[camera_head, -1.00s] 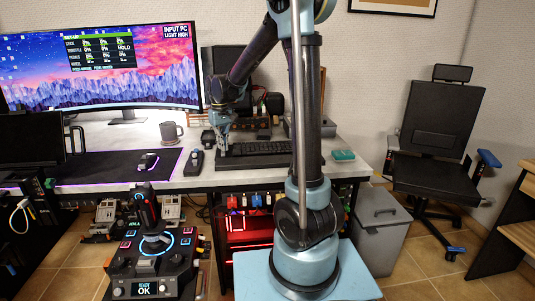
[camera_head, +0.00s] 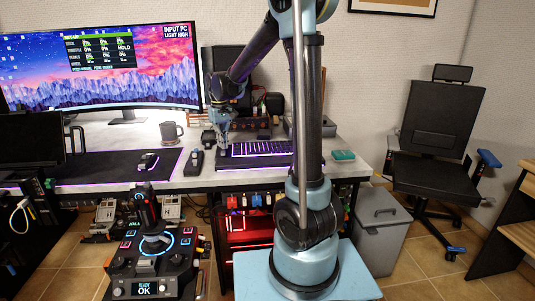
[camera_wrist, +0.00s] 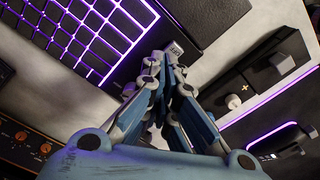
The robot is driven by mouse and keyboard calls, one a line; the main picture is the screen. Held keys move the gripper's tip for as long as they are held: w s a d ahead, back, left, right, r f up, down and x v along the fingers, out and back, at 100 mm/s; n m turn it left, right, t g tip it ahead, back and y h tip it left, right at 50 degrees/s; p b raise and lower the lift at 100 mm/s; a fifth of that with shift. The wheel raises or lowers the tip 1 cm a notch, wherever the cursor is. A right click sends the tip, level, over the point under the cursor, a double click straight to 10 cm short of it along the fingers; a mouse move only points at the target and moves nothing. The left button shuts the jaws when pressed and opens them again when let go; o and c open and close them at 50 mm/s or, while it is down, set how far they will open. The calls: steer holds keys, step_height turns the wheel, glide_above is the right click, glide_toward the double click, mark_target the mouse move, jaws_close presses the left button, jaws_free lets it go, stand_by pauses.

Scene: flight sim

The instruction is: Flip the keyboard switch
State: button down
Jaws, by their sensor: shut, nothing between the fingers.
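The keyboard (camera_head: 262,148) lies on the desk with its keys lit purple, and it also shows at the upper left of the wrist view (camera_wrist: 80,32). My gripper (camera_head: 223,146) is shut and empty, pointing down at the keyboard's left end. In the wrist view my closed fingertips (camera_wrist: 173,50) are at the edge of the keyboard's dark end panel (camera_wrist: 190,18). I cannot tell whether they touch it. The switch itself is not distinguishable; the fingertips may hide it.
A small black device (camera_head: 194,162) stands just left of the keyboard. A mug (camera_head: 170,132) and a monitor (camera_head: 100,70) are behind on the left. A mouse (camera_head: 148,160) lies on a dark mat (camera_head: 100,168). A small green box (camera_head: 343,155) sits at the desk's right end.

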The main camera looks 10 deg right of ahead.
mark_target(224, 151)
steer(key=shift+r, duration=2.7)
steer(key=shift+s+d, duration=0.15)
steer(key=s+d+r+m, duration=0.1)
steer(key=s+d+m, duration=0.1)
steer(key=s+d, duration=0.7)
steer(key=s+d+f+m, duration=0.1)
steer(key=s+d+f, duration=0.3)
steer(key=s, duration=0.3)
steer(key=s+d+f+m+t, duration=0.1)
steer(key=s+d+f, duration=0.3)
steer(key=s, duration=0.4)
steer(key=s+d+f+m+t, duration=0.1)
steer(key=s+d+f, duration=0.3)
steer(key=s, duration=0.3)
steer(key=shift+s+d+f, duration=0.15)
steer(key=shift+s+f, duration=0.1)
